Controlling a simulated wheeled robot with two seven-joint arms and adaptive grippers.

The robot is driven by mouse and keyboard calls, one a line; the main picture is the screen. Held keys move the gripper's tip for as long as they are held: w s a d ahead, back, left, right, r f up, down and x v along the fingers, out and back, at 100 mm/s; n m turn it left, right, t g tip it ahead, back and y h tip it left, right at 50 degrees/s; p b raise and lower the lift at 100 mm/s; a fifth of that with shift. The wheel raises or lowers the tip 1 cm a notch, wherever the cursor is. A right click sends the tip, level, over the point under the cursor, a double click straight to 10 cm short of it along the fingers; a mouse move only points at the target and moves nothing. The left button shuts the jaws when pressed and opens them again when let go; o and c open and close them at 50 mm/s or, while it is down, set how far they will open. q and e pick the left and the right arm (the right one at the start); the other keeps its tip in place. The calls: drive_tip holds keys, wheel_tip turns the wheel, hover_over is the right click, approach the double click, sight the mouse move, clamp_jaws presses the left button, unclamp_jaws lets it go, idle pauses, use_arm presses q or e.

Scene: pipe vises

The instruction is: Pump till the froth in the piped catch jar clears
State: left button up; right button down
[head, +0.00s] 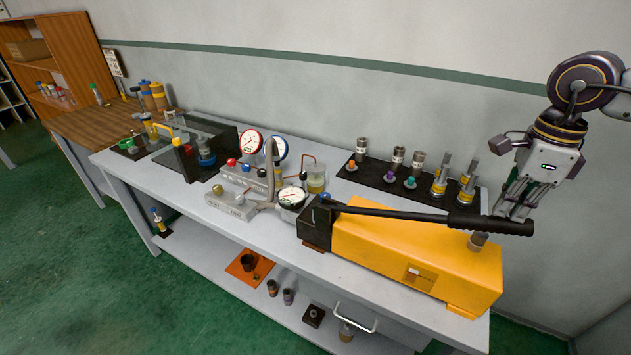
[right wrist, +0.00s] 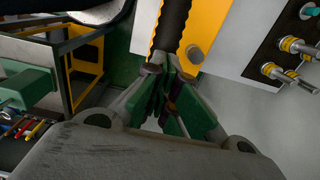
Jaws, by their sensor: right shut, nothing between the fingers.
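The yellow hand pump (head: 415,258) stands at the right front of the bench. Its long black lever (head: 400,214) lies low along its top, with the ribbed grip (head: 490,225) at the right end. My right gripper (head: 511,211) is shut and empty, right by the grip end; whether it touches cannot be told. In the right wrist view the shut fingers (right wrist: 174,100) are just below the ribbed grip (right wrist: 171,28). A small clear jar (head: 316,181) with yellowish contents, seemingly the catch jar, stands by copper pipes behind the gauges; froth is too small to tell. My left gripper is not in view.
Red, blue and white gauges (head: 250,141) stand around a grey manifold (head: 232,203) left of the pump. A black mat (head: 345,172) with several metal fittings lies behind the pump. A black-framed yellow-trimmed unit (head: 205,150) stands further left. The wall runs close behind the bench.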

sight(509, 221)
drive_tip(key=shift+s+d+f+b, duration=0.15)
drive_tip(key=shift+d+f+b, duration=0.05)
drive_tip(key=shift+f+b, duration=0.55)
drive_tip(key=shift+s+d+f+b, duration=0.15)
drive_tip(key=shift+f+b, duration=0.4)
drive_tip(key=shift+f, duration=0.65)
drive_tip(key=shift+d+f+b, duration=0.15)
drive_tip(key=shift+f+b, duration=0.1)
drive_tip(key=shift+b, duration=0.1)
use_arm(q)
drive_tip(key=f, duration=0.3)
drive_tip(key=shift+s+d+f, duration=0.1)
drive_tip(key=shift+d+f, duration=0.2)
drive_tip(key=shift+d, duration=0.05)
